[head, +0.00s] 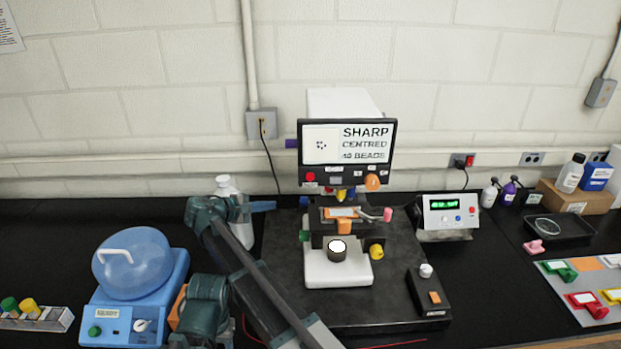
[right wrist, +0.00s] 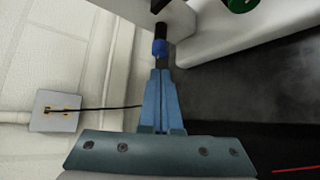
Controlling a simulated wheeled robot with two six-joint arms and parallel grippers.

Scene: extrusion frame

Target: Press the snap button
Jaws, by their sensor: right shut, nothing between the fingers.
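A microscope (head: 340,105) stands on a dark base plate, its screen (head: 347,143) reading "SHARP CENTRED 40 BEADS". Below the screen are a red button (head: 310,177) and an orange knob (head: 372,182). A small control box (head: 428,285) to the right has a white knob and an orange button (head: 434,297). The labels are too small to tell which control is the snap button. My right gripper (head: 270,206) is shut and empty, left of the microscope. In the right wrist view its fingertips (right wrist: 160,72) are close to a blue-ended dark knob (right wrist: 159,47); contact is unclear. My left gripper is out of view.
A blue centrifuge (head: 133,262) stands at left, and a white bottle (head: 227,190) is behind my right arm. A display box (head: 449,214), bottles and a dark tray (head: 559,227) are to the right. A wall outlet with a black cable (right wrist: 105,108) is near the gripper's left.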

